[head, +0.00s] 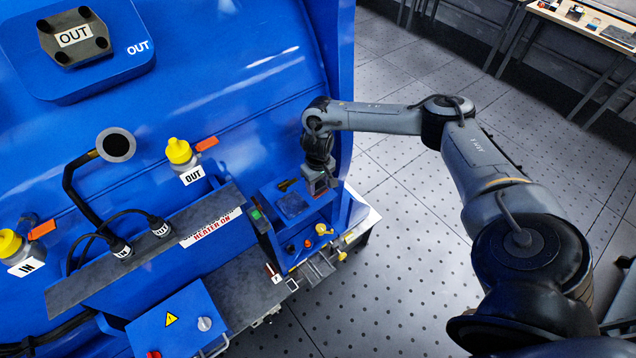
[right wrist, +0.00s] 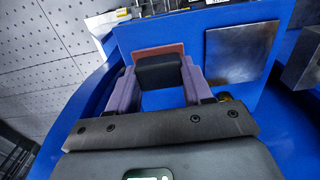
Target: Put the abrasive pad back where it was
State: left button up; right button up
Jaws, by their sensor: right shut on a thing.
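My right gripper (head: 319,187) is low over the right end of a small blue stand (head: 270,212) beside the large blue machine. In the right wrist view, the purple fingers of my right gripper (right wrist: 160,80) are shut on the abrasive pad, a black block (right wrist: 160,73) with a reddish-brown layer (right wrist: 150,52) on its far side. The pad is over or against the stand's blue surface; I cannot tell whether it touches. A square grey metal plate (right wrist: 241,50) lies on that surface to the right of the pad. My left gripper is not in view.
Knobs, including a yellow one (head: 321,229), sit on the stand's front. A grey shelf with a HEATER ON label (head: 211,228) is to the left. Yellow-capped fittings (head: 179,151) stand on the machine. The tiled floor (head: 400,250) at right is open.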

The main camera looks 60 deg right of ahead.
aim_at(318, 185)
jog(key=o, duration=0.6)
jog(key=shift+f, duration=0.1)
jog(key=shift+c, duration=0.2)
jog(key=o, duration=0.4)
jog(key=shift+o, duration=0.2)
notch_tip(318, 185, up, 6)
jog(key=shift+r, duration=0.1)
notch_tip(318, 185, up, 6)
jog(key=p, duration=0.3)
jog(key=shift+p, duration=0.3)
